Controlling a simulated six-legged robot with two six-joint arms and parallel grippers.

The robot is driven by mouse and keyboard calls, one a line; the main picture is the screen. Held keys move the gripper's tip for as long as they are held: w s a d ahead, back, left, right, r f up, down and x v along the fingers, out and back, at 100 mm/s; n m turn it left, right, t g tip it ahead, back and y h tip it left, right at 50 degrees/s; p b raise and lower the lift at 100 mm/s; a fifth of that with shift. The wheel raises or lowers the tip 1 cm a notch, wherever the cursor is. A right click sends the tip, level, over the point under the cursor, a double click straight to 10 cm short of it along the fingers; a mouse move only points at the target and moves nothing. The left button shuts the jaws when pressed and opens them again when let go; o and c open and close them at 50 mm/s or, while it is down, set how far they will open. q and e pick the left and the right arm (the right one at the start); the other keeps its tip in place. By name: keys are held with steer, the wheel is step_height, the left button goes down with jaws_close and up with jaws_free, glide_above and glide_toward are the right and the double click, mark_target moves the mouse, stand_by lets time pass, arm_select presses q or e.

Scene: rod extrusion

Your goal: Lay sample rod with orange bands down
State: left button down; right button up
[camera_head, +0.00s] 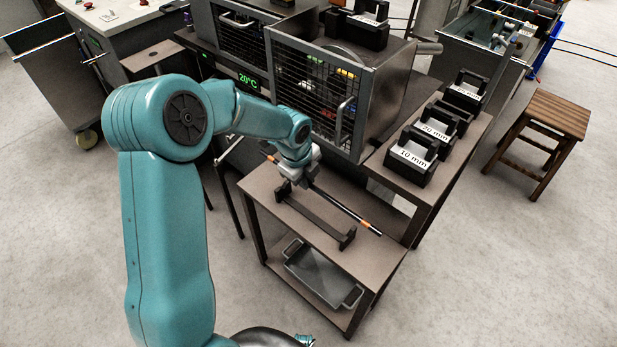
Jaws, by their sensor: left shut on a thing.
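The sample rod (343,207) is a thin black rod with an orange band near each end. It lies slantwise over the brown side table (274,208), from the back left to the front right. My left gripper (297,184) is shut on the rod towards its back-left part. A dark rest with raised ends (322,219) stands on the table, beside and below the rod in the picture. I cannot tell whether the rod touches the rest or the table. The left fingertips are partly hidden by the wrist. My right gripper does not show.
A machine with a mesh guard (307,92) and a 20°C display stands behind the table. Black labelled blocks (412,158) sit on a shelf at the right. A grey tray (322,275) lies on the lower shelf. A wooden stool (555,115) stands on open floor at the right.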

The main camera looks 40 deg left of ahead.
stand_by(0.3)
arm_select(q)
steer(key=b+x, duration=0.2)
steer(key=x, duration=0.1)
steer(key=s+b+x, duration=0.1)
steer(key=b+x, duration=0.1)
steer(key=s+b+x, duration=0.1)
steer(key=b+x, duration=0.1)
steer(key=x, duration=0.1)
steer(key=shift+w+a+f, duration=0.1)
steer(key=shift+w+f, duration=0.05)
steer(key=shift+f, duration=0.35)
steer(key=shift+r, duration=0.1)
steer(key=c, duration=1.1)
jaws_free()
